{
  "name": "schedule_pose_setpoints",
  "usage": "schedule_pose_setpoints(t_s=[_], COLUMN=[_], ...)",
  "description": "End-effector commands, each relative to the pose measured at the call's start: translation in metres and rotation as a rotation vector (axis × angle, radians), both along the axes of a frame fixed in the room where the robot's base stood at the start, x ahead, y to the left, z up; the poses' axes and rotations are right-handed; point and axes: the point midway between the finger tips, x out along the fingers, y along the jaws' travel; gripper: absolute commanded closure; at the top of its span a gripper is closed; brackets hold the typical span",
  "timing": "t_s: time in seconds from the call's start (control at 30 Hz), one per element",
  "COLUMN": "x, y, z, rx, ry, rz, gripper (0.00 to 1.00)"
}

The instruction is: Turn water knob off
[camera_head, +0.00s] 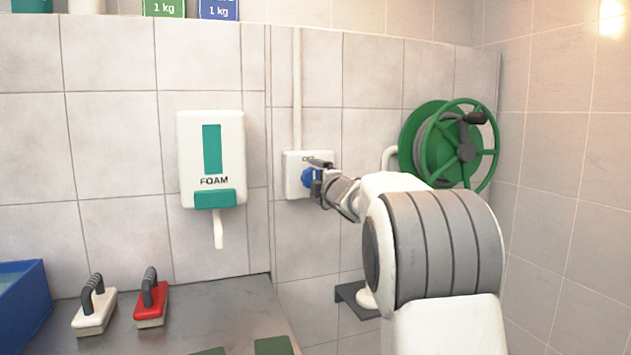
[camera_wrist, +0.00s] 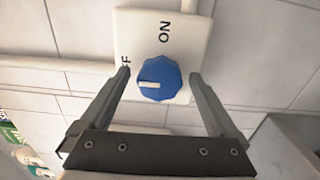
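The blue water knob (camera_head: 308,179) sits on a white wall plate (camera_head: 293,168). In the wrist view the knob (camera_wrist: 165,72) lies between the two fingertips of my gripper (camera_wrist: 160,75), with a visible gap on each side. My gripper is open and also shows at the knob in the head view (camera_head: 319,177). The knob's white mark points left in the wrist view, toward the label ending in "F", mostly hidden by the left finger. The "ON" label is above the knob in that view.
A foam dispenser (camera_head: 186,145) hangs left of the plate. A green hose reel (camera_head: 428,150) is on the wall to the right. A grey counter (camera_head: 215,306) holds a white-based brush (camera_head: 94,312) and a red brush (camera_head: 151,302). A pipe (camera_head: 297,85) runs up from the plate.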

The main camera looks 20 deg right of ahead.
Motion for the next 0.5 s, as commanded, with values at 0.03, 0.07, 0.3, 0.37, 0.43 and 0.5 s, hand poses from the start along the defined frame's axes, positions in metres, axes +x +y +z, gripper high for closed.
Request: schedule_pose_setpoints(t_s=[0.03,0.07,0.3,0.37,0.43,0.5], x=[0.0,0.0,-0.004,-0.009,-0.017,-0.028], y=[0.0,0.0,0.0,0.0,0.0,0.0], z=[0.0,0.0,0.0,0.001,0.0,0.001], rx=[0.0,0.001,0.001,0.001,0.001,0.002], ry=[0.0,0.0,0.0,-0.001,0.0,-0.001], rz=[0.0,0.0,0.0,-0.001,-0.001,-0.001], gripper=[0.04,0.04,0.04,0.04,0.04,0.04])
